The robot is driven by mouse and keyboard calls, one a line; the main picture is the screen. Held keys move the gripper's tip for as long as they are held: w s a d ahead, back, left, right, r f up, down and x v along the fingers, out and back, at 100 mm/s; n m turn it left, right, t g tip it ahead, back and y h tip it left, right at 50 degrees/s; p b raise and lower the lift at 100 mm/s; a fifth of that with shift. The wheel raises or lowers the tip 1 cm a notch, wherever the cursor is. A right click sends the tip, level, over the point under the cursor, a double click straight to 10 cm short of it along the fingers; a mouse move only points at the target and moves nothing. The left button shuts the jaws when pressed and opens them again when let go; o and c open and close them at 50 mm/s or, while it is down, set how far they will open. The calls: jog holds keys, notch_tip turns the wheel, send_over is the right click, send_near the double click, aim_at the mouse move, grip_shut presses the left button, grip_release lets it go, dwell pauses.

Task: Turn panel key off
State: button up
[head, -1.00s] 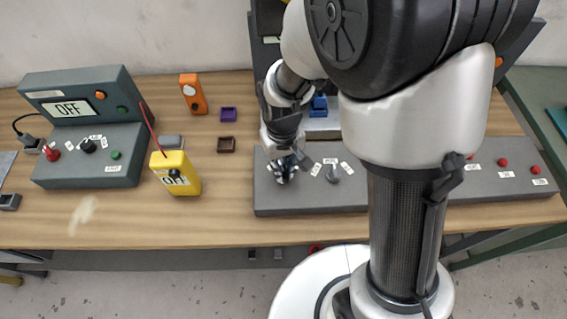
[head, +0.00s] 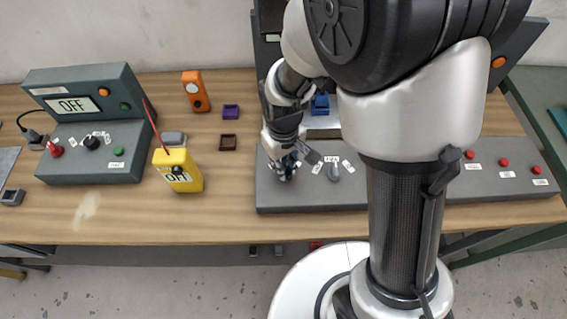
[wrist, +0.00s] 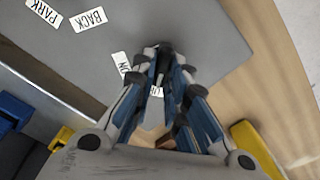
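The grey control panel (head: 400,188) lies along the front of the bench, and its face also shows in the wrist view (wrist: 215,30). My gripper (head: 285,174) is low over the panel's left end. In the wrist view its blue-grey fingers (wrist: 161,66) converge on a small dark part, which looks like the panel key (wrist: 161,52); the fingers hide most of it. An ON label (wrist: 122,65) is left of the fingertips. Another label (wrist: 157,91) shows partly between the fingers. The key's exact angle cannot be told.
A grey knob (head: 334,172) is right of my gripper, and red buttons (head: 504,162) are further right. Bare bench lies between the handset and panel.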

jog(key=o, duration=0.4)
jog(key=shift+o, duration=0.2)
notch_tip(320, 180, up, 12)
dwell(0.5)
jog(key=s+d+r+m+t, duration=0.4)
jog(key=s+d+r, duration=0.6)
jog(key=s, duration=0.4)
jog(key=shift+d+r+m+t, duration=0.35)
jog(key=shift+d+m, duration=0.3)
jog(key=shift+m, duration=0.25)
